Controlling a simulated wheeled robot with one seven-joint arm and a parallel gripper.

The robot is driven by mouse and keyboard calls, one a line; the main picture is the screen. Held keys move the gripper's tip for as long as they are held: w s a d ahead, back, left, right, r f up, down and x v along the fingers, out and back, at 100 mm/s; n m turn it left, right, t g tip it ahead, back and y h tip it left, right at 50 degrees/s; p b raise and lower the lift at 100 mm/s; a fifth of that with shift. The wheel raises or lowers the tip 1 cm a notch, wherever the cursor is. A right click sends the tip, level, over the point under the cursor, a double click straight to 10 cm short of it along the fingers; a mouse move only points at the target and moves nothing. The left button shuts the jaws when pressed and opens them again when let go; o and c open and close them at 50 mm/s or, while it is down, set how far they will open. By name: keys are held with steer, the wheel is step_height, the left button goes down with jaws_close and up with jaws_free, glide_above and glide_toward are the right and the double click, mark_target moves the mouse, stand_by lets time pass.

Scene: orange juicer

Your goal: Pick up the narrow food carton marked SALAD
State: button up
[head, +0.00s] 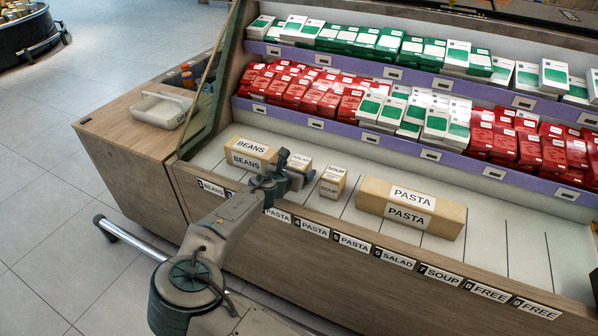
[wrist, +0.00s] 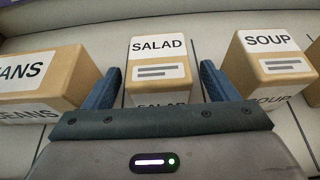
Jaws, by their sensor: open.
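The narrow SALAD carton (wrist: 158,75) is a small tan box with a white label. In the wrist view it stands between the two blue fingers of my open gripper (wrist: 160,88), with a gap on each side. Its lower front is hidden by my gripper body. In the head view the SALAD carton (head: 300,161) is partly hidden behind my gripper (head: 290,178), on the pale lower shelf between the BEANS and SOUP cartons.
The BEANS carton (head: 250,153) stands close on the left and the SOUP carton (head: 333,182) close on the right. A long PASTA carton (head: 411,207) lies farther right. The shelf's right end is bare. Red and green boxes fill the racks above.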

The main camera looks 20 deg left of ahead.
steer(key=x, duration=0.3)
steer(key=shift+w, duration=0.3)
steer(key=c, duration=1.1)
steer(key=shift+r, duration=0.1)
